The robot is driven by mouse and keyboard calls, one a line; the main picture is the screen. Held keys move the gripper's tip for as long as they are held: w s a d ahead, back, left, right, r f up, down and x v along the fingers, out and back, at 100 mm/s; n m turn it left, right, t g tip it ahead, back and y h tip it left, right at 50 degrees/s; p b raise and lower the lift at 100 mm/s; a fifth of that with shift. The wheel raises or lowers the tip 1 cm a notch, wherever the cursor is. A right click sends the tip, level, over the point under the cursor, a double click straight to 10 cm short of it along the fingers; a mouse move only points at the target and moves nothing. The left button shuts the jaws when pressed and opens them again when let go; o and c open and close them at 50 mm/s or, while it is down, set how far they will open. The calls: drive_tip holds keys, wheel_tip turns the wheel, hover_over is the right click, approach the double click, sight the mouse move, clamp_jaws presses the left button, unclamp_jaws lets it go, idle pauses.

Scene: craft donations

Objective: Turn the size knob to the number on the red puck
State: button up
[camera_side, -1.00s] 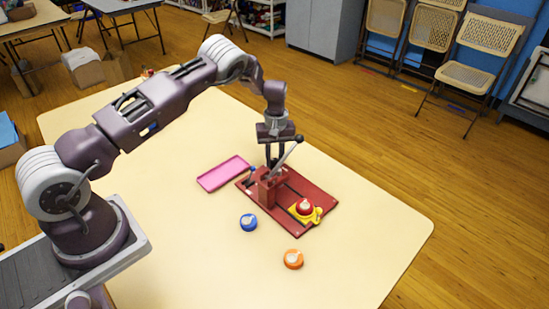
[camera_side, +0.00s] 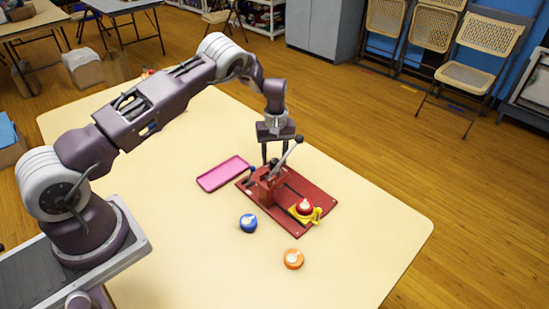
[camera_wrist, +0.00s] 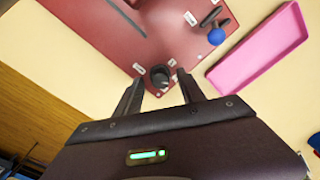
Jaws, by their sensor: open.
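My gripper (camera_side: 274,160) is open above the press, pointing down. In the wrist view its fingertips lie on either side of the knob; I cannot tell whether they touch it. The red puck (camera_side: 304,206) sits in the yellow holder (camera_side: 317,215) at the plate's right. Its number is not readable.
A blue-tipped handle (camera_wrist: 216,37) is near the knob. A pink tray (camera_side: 222,174) lies left of the press. A blue puck (camera_side: 248,223) and an orange puck (camera_side: 293,259) lie in front. The table's right end is clear.

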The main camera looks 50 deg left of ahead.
sight(275, 160)
wheel_tip(275, 160, up, 7)
drive_tip(key=shift+f, duration=0.2)
drive_tip(key=shift+w+r, duration=0.1)
drive_tip(key=s+d+r+m+t, duration=0.1)
drive_tip(key=s+d+r, duration=0.25)
drive_tip(key=r, duration=0.55)
drive_tip(key=s+d+r+m+t+h, duration=0.1)
drive_tip(key=s+d+r+m, duration=0.1)
drive_tip(key=s+r, duration=0.45)
drive_tip(key=s+d+r+m+t, duration=0.1)
drive_tip(key=s+d+r, duration=0.15)
drive_tip(key=r, duration=0.85)
drive_tip(key=s+d+r+m+t, duration=0.1)
drive_tip(key=s+d+r+m, duration=0.15)
drive_tip(key=s, duration=0.35)
drive_tip(key=s+d+r+m, duration=0.1)
drive_tip(key=s+r, duration=0.2)
drive_tip(key=s, duration=0.3)
drive_tip(key=s+d+f+m+t, duration=0.1)
drive_tip(key=s+f+m, duration=0.2)
drive_tip(key=s, duration=0.9)
drive_tip(key=shift+s+d+m+t+y, duration=0.2)
drive_tip(key=shift+s+m+t+y, duration=0.1)
drive_tip(key=shift+m+t+y, duration=0.15)
